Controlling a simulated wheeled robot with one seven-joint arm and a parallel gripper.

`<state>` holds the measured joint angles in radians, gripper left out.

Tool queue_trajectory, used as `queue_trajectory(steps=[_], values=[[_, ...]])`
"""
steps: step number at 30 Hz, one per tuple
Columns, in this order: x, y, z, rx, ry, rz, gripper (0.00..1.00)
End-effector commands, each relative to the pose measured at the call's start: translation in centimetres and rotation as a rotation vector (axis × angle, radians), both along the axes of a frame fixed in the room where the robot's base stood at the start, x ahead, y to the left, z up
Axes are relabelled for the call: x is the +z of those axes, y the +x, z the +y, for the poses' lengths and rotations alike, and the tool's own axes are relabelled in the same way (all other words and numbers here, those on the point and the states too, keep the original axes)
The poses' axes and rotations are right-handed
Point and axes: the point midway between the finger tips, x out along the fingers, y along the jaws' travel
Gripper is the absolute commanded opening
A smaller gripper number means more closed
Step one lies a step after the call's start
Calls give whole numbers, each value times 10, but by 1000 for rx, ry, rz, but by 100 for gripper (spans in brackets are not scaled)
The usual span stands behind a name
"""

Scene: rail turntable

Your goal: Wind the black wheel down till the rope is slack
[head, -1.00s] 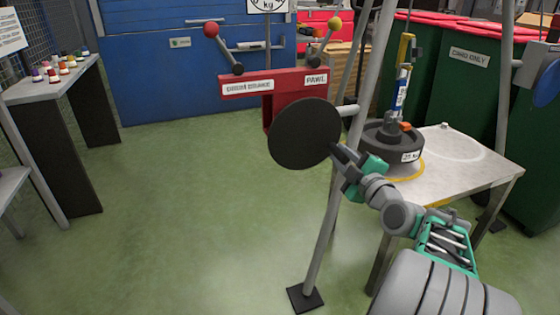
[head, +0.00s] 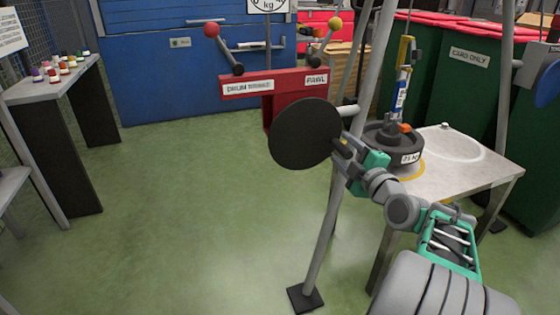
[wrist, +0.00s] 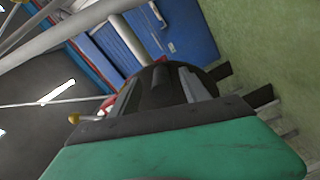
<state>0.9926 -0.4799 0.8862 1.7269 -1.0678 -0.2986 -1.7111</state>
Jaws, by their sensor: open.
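The black wheel (head: 304,133) is a round disc on the red winch housing (head: 290,90), which carries a drum brake label and a pawl label. My gripper (head: 345,146) is at the wheel's right edge, around its handle, with the jaws open. In the wrist view the black wheel (wrist: 170,80) lies just beyond the fingers, and a dark cylindrical handle shows between them. Whether a finger touches it I cannot tell. The weight (head: 400,150), a dark round block labelled 25 kg, rests on the table (head: 490,178). A yellow and blue hanging piece (head: 403,80) rises from it. Any slack in the rope is unclear.
A red-knobbed lever (head: 224,48) and a yellow-knobbed lever (head: 326,42) stand above the housing. A grey frame leg (head: 325,230) runs down beside the wheel. Green bins (head: 475,90) stand behind the table. The green floor (head: 180,220) at left is clear.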

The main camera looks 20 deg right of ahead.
Motion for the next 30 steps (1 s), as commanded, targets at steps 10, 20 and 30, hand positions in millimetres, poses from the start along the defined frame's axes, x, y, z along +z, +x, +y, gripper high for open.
queue_trajectory(steps=[10, 20, 30], values=[[-1, -8, -2, -4, 2, 3, 55], [-2, -39, -2, -4, 3, 4, 55], [-2, -71, -1, -4, 3, 4, 55]])
